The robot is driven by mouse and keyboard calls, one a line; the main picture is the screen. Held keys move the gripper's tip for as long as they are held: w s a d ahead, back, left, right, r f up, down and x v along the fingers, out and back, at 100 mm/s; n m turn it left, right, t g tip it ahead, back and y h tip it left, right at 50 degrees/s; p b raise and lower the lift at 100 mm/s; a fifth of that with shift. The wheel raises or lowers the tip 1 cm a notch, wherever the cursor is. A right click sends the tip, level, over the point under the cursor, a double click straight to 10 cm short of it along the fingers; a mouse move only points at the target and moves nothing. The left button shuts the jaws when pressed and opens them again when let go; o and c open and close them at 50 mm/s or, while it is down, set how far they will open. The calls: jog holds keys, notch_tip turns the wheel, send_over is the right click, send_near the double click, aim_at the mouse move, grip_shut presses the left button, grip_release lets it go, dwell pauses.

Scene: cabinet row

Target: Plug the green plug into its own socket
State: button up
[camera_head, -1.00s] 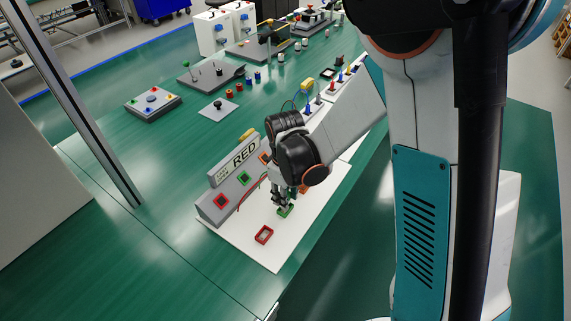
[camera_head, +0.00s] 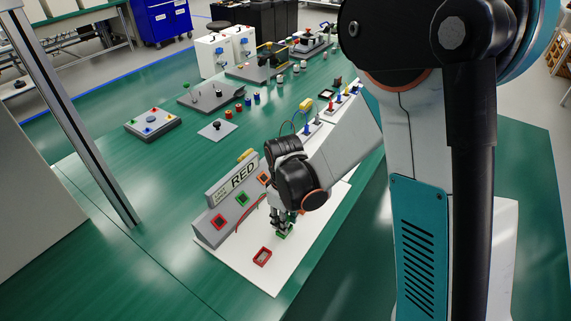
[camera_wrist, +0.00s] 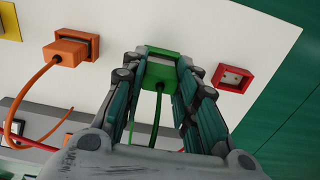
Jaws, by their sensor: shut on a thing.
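My gripper (camera_wrist: 158,78) is shut on the green plug (camera_wrist: 159,76), with its green cable running back between the fingers. The plug is at a green frame (camera_wrist: 165,51) on the white board; I cannot tell whether it is still seated there. In the head view my gripper (camera_head: 284,219) points down at the green piece (camera_head: 283,233), partly hiding it. The grey panel labelled RED (camera_head: 225,210) stands beside it, to the left. Its green-framed socket (camera_head: 242,199) looks empty, between a red-framed socket (camera_head: 218,222) and an orange-framed one (camera_head: 263,179).
An orange plug (camera_wrist: 66,53) sits at an orange frame in the wrist view. A red frame (camera_wrist: 233,78) on the board holds no plug; it also shows in the head view (camera_head: 262,257). Orange and red cables loop near the panel. A metal post (camera_head: 80,120) stands at left.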

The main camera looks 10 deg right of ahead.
jog(key=shift+f+b, duration=0.7)
jog(key=shift+f, duration=0.15)
jog(key=o, duration=1)
jog(key=shift+r, duration=0.1)
jog(key=r, duration=1.2)
jog(key=shift+s+d+r, duration=0.1)
jog(key=shift+s+d, duration=0.15)
jog(key=shift+w, duration=0.1)
jog(key=shift+a, duration=0.15)
